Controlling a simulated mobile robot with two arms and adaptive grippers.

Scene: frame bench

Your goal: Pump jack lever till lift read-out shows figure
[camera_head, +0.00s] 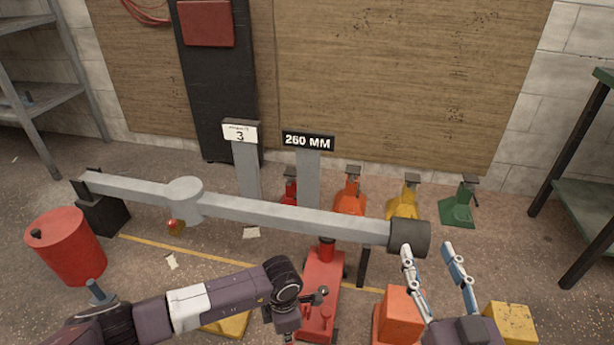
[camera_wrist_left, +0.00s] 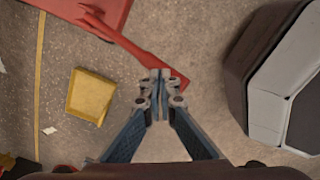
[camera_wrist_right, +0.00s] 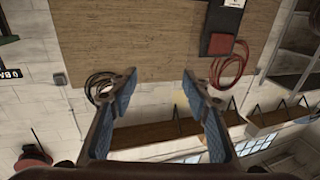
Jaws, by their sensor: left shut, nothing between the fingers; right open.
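The red jack (camera_head: 322,275) stands on the floor under the grey beam (camera_head: 290,217). The lift read-out (camera_head: 308,141) shows 260 MM. The red lever (camera_wrist_left: 130,45) runs from the red jack body in the left wrist view. My left gripper (camera_wrist_left: 160,78) is shut and empty, its tips over the lever's far end; whether they touch it I cannot tell. In the head view my left gripper (camera_head: 289,338) is at the bottom edge, left of the jack, its tips cut off or hidden. My right gripper (camera_head: 427,250) is open and empty by the beam's dark end cylinder (camera_head: 422,238).
A white card (camera_head: 240,132) reads 3; its small upper line is unreadable. A red drum (camera_head: 66,246) stands at left. Orange (camera_head: 350,196), yellow (camera_head: 405,202) and green (camera_head: 460,206) stands line the back. An orange block (camera_head: 398,316) and yellow block (camera_head: 512,322) sit in front.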

